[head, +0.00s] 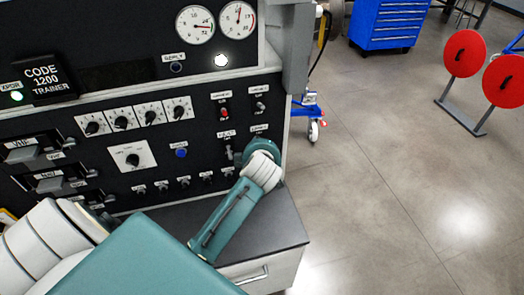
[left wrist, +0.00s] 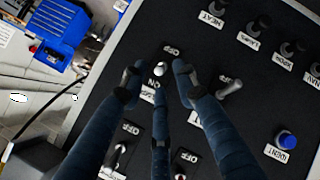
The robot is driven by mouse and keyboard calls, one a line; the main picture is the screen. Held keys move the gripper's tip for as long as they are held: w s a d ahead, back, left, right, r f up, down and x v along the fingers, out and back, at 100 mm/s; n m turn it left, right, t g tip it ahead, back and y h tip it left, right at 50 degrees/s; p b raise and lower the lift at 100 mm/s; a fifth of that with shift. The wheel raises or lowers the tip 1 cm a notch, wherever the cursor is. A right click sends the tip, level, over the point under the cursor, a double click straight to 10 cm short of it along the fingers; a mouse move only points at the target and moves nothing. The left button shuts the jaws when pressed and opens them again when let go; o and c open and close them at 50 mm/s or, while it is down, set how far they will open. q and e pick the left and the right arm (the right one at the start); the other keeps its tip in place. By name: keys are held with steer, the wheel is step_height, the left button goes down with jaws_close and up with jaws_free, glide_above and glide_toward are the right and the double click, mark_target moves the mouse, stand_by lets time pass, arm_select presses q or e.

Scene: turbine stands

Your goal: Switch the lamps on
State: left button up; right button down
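The black trainer panel (head: 60,130) fills the left of the head view. My left gripper (head: 250,148) is at its lower right corner, covering one switch. In the left wrist view its dark fingers (left wrist: 158,76) are open around a silver toggle switch (left wrist: 160,69) marked OFF and ON; contact and lever position cannot be told. A second toggle (left wrist: 231,87) is beside it, also seen in the head view (head: 228,150). Two more toggles stand above, one (head: 260,105) at right and one with red (head: 224,112). A white lamp (head: 221,60) glows; the supply lamp (head: 176,67) is dark. My right gripper is out of view.
A green lamp (head: 16,96) glows at left. A blue button (head: 181,152) and several knobs (head: 133,160) surround the toggles. A dark ledge (head: 270,228) juts out below. A blue tool cabinet (head: 388,25) and red discs (head: 464,53) stand beyond open floor.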

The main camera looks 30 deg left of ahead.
arm_select(q)
steer(key=v, duration=0.9)
steer(key=shift+d, duration=0.1)
